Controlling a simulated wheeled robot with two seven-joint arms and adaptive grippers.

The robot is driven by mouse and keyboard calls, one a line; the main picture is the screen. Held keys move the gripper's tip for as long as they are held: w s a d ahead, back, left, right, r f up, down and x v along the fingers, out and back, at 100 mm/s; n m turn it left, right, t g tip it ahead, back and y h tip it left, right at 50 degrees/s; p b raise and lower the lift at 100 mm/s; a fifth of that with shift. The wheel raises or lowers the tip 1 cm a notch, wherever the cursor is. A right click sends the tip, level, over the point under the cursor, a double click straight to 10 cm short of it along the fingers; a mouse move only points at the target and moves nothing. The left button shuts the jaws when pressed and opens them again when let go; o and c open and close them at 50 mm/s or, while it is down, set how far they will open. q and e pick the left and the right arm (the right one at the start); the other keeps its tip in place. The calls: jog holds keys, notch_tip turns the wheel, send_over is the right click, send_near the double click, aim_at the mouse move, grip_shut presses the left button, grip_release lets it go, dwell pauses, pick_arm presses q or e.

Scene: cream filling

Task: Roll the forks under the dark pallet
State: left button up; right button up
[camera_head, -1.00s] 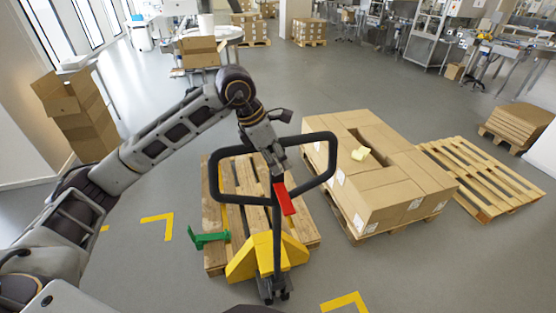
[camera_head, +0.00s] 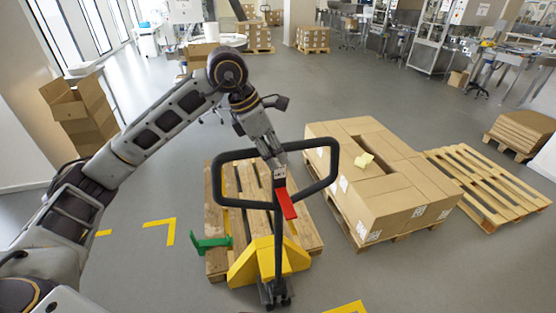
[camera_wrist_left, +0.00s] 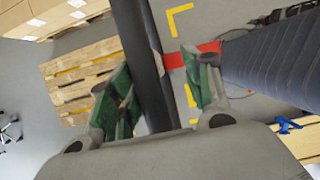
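The pallet jack's yellow body (camera_head: 264,262) stands at the near end of a brown wooden pallet (camera_head: 216,262). A yellow strip shows between the boards; I cannot tell if it is a fork or floor tape. The jack's dark loop handle (camera_head: 331,165) rises upright with a red lever (camera_head: 287,205). My left gripper (camera_head: 274,160) is at the top bar of the handle. In the left wrist view the dark bar (camera_wrist_left: 142,45) passes between its green-padded fingers (camera_wrist_left: 160,85), with a gap beside the right finger. My right gripper is out of view.
A pallet of cartons (camera_head: 385,205) stands close on the right, with a bare pale pallet (camera_head: 490,185) beyond it. A green bracket (camera_head: 210,242) is at the brown pallet's left side. Yellow floor marks (camera_head: 160,222) lie left. Cartons (camera_head: 82,115) stand far left.

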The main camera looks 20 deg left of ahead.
pick_arm(q)
jog(key=v, duration=0.6)
jog(key=shift+s+a+r, duration=0.2)
jog(key=shift+r, duration=0.1)
